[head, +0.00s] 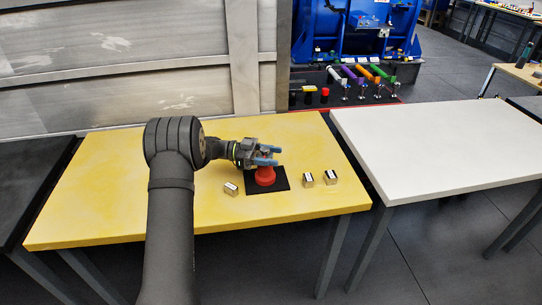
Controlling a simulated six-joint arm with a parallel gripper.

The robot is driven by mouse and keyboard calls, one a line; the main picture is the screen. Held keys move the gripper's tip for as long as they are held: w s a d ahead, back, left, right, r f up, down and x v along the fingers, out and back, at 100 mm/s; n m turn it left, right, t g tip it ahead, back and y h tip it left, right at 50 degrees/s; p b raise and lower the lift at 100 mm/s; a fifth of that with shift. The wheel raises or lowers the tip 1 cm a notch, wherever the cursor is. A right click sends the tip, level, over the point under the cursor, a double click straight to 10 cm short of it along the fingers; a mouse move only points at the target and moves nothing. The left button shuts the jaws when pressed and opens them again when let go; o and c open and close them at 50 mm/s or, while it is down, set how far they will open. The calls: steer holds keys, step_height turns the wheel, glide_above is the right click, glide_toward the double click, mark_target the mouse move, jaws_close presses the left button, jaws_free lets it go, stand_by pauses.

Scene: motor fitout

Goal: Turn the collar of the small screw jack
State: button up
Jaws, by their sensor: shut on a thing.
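The small screw jack (265,176) is the red round piece on a black square mat (252,207), on the yellow table. My gripper (268,157) reaches in from the left, right over the jack. Its blue fingers are shut on the jack's collar at the top. The fingers and the small size hide most of the collar, and its turn angle cannot be made out.
Three small metallic blocks with pale tops stand on the yellow table (110,213): one block (231,188) left of the mat, one (308,179) and another (331,177) to its right. A bare white table (430,150) adjoins on the right.

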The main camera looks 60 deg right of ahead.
steer(key=o, duration=1)
steer(key=v, duration=1.2)
